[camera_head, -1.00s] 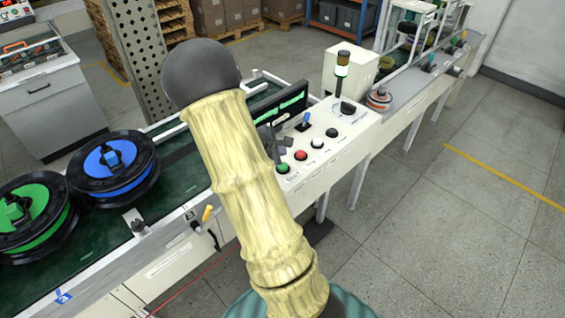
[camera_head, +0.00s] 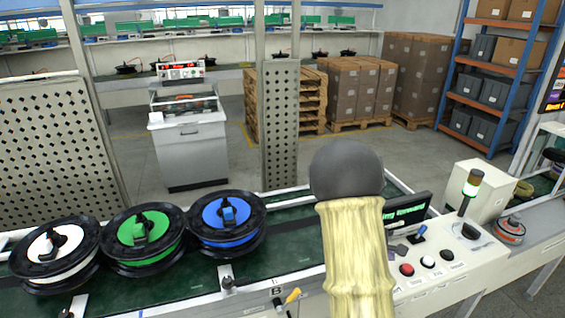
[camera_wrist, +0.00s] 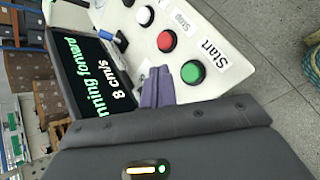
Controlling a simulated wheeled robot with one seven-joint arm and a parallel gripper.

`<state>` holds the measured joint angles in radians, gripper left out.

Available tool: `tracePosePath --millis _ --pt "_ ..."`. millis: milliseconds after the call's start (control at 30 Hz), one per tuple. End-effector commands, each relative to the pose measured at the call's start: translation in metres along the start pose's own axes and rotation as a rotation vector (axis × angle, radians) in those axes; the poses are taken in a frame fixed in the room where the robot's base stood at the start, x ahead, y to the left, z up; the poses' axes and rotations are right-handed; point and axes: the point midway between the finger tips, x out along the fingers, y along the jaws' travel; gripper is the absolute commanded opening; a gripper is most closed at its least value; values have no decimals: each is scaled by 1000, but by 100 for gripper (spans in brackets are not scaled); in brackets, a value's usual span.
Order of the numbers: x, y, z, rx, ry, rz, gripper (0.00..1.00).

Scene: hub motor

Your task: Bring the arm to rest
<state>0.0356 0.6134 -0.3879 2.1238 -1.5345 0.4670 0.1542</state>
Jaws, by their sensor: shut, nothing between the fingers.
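My arm rises at the lower right centre of the head view, a pale ribbed sleeve with a dark rounded joint on top. It hides part of the control panel. My gripper (camera_wrist: 157,88) shows in the wrist view as two grey-purple fingers, shut together with nothing between them. It is over the control panel, by the green button (camera_wrist: 192,72) and red button (camera_wrist: 166,41). Whether it touches the panel I cannot tell. In the head view my gripper (camera_head: 397,250) is a small dark shape beside the arm, partly hidden.
The display (camera_wrist: 92,80) reads "running forward 8 cm/s". White, green and blue hub motors (camera_head: 228,246) sit on the conveyor (camera_head: 285,262) to the left. A signal lamp (camera_head: 471,188) stands right of the arm. A perforated post (camera_head: 280,125) stands behind the conveyor.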

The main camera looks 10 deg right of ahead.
Motion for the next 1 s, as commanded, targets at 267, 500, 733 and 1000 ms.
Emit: tracePosePath --millis 267,500,733,1000 --pt "-31 -23 -9 156 68 -83 0" --pt "-94 -70 -30 431 196 -255 0" --pt "-159 -113 -49 671 313 -426 0" --pt "-229 -158 -62 918 423 -619 0"
